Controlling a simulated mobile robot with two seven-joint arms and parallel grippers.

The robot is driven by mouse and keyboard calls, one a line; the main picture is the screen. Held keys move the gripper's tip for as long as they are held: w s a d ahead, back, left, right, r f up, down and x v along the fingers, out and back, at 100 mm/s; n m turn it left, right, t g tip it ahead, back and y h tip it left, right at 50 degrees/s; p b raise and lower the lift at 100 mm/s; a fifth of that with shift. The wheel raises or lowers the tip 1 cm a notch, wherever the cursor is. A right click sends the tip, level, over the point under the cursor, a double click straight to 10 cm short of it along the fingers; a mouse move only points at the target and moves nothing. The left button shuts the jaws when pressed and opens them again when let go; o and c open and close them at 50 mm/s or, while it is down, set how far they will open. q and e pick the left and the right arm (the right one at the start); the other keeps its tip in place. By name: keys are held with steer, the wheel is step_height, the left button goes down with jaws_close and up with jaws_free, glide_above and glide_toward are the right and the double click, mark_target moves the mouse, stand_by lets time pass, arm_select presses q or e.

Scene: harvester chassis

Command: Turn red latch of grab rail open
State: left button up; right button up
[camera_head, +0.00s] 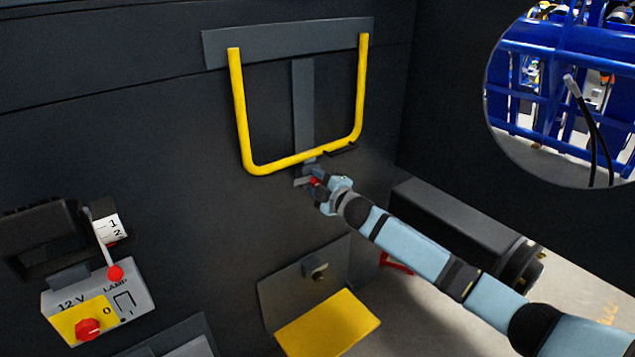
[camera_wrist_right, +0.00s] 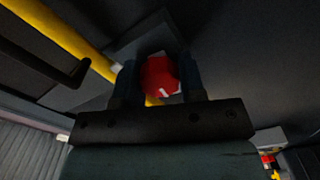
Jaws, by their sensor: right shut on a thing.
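The yellow U-shaped grab rail (camera_head: 242,110) hangs from a grey plate on the dark wall. Its lower bar also crosses the upper left of the right wrist view (camera_wrist_right: 70,40). The red latch (camera_head: 315,182) sits just under the rail's bottom bar, and only a little red shows in the head view. In the right wrist view the red latch (camera_wrist_right: 160,77) shows as a round red knob between the two fingers. My right gripper (camera_head: 319,184) is shut on it, with a finger on each side. My left gripper is not in view.
A yellow step (camera_head: 328,325) sticks out below the rail. A 12 V lamp box (camera_head: 98,305) with a red knob and a red-tipped lever is at the lower left. A dark cylinder (camera_head: 470,230) lies behind my right arm. A round opening (camera_head: 560,95) shows blue frames.

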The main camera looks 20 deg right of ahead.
steer(key=shift+n, duration=0.6)
steer(key=o, duration=0.9)
steer(key=shift+o, duration=0.2)
steer(key=b+v, duration=0.2)
steer(key=v, duration=1.1)
steer(key=shift+s, duration=0.4)
